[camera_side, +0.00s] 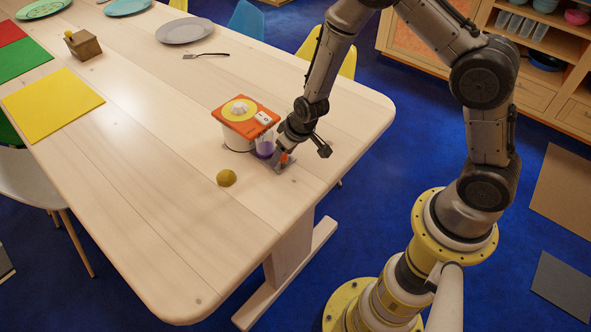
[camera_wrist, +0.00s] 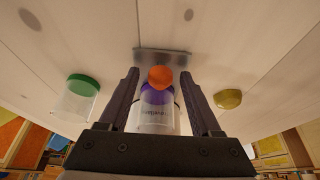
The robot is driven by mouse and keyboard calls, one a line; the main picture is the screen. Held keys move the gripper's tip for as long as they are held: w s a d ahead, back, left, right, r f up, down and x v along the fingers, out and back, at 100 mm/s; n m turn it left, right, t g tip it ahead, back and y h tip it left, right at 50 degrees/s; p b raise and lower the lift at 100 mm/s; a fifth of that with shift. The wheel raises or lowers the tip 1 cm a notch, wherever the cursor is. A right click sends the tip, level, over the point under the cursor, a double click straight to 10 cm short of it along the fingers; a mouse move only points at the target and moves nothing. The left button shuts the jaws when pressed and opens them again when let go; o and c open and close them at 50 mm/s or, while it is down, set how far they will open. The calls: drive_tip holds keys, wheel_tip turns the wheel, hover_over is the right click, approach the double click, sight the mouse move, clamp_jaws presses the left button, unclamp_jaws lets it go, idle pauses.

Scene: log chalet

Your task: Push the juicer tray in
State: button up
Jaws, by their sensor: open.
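The juicer (camera_side: 236,137) stands on the table, with a white body and an orange top carrying a pale cone. A thin grey plate, which looks like its tray (camera_side: 285,169), sticks out low at its front right. A clear and purple cup (camera_side: 264,147) stands between juicer and gripper. My gripper (camera_side: 282,156) is low at the tray, partly hiding it. In the wrist view, my gripper's fingers (camera_wrist: 160,76) are apart, with a clear cup with a purple band (camera_wrist: 155,115) and an orange ball showing between them. A grey bar (camera_wrist: 150,53) lies beyond; contact cannot be told.
A yellow-green lemon (camera_side: 226,178) lies on the table, left of my gripper. A green-lidded clear jar (camera_wrist: 80,98) shows in the wrist view. A fork (camera_side: 205,55), a plate (camera_side: 185,30) and a wooden block (camera_side: 83,45) are farther back. The table's front is clear.

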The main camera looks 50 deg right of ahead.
drive_tip(key=shift+r, duration=3)
wheel_tip(320, 180, up, 14)
drive_tip(key=w+t, duration=0.1)
drive_tip(key=t, duration=0.2)
drive_tip(key=s+a+r+n+t+y, duration=0.1)
drive_tip(key=s+r+n+t+y, duration=0.1)
drive_tip(key=s+r, duration=1.2)
drive_tip(key=s, duration=0.5)
drive_tip(key=s+d+f+g+h, duration=0.1)
drive_tip(key=s+f+g, duration=0.1)
drive_tip(key=s, duration=0.2)
drive_tip(key=s+d+f+m+g, duration=0.1)
drive_tip(key=s+d+f+g, duration=0.1)
drive_tip(key=s, duration=0.3)
drive_tip(key=shift+d+f+m+h, duration=0.25)
drive_tip(key=shift+d+m+h, duration=0.05)
drive_tip(key=shift+h, duration=0.1)
